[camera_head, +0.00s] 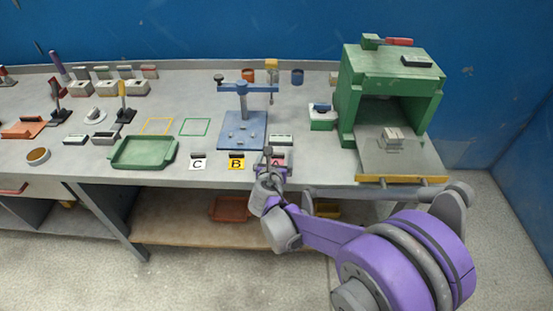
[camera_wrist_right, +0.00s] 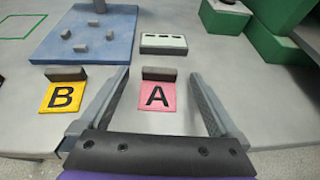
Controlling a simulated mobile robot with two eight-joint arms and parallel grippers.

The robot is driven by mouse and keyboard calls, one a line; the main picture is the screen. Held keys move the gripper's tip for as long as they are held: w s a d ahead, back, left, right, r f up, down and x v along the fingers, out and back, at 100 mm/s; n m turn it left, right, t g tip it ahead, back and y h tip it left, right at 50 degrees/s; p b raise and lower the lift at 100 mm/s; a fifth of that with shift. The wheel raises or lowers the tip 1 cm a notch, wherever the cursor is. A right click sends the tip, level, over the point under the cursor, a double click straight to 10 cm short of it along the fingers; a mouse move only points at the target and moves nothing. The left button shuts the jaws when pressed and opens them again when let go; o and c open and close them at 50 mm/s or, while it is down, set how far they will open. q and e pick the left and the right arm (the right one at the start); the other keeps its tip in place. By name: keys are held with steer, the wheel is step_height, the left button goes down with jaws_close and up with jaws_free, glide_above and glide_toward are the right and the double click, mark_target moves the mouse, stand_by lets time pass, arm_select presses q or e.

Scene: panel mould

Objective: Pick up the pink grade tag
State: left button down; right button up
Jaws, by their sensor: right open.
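The pink grade tag (camera_wrist_right: 157,96) with a black letter A lies on the grey bench top near its front edge, with a dark block (camera_wrist_right: 160,74) at its far end. In the head view the tag (camera_head: 278,162) is partly hidden by my right gripper (camera_head: 266,160). In the wrist view my right gripper (camera_wrist_right: 158,95) is open, one finger on each side of the tag, with space between each finger and the tag. Nothing is held. My left gripper is not in view.
A yellow B tag (camera_wrist_right: 62,96) lies left of the pink one, and a white C tag (camera_head: 197,163) further left. A blue fixture plate (camera_wrist_right: 85,38) and a pale slotted block (camera_wrist_right: 163,43) stand behind. A green press (camera_head: 390,95) stands right; a green tray (camera_head: 143,153) lies left.

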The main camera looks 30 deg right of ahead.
mark_target(278, 158)
steer(key=shift+x, duration=1.2)
steer(key=c, duration=1.4)
